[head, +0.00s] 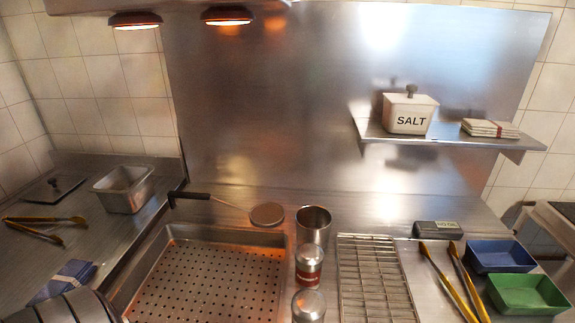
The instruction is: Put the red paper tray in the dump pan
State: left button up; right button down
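The dump pan (163,285) is a wide metal pan with a perforated floor, at the lower middle left, and it looks empty. No red paper tray shows in this view. A blue paper tray (500,257) and a green paper tray (528,296) sit at the far right, the green one in front of the blue one. Dark rounded segments at the bottom left look like part of my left arm. Neither of my grippers shows.
A metal cup (313,226), shakers (309,266) and a wire rack (375,280) stand right of the pan. Yellow tongs (447,283) lie beside the trays. A small metal container (124,190), more tongs (45,224) and a folded blue cloth (66,280) lie left. A shelf (450,138) holds a salt box (409,116).

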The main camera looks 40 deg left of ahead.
aim_at(232, 293)
jog(key=k, duration=0.4)
jog(key=z, duration=1.5)
jog(key=k, duration=2.15)
jog(key=u, duration=2.55)
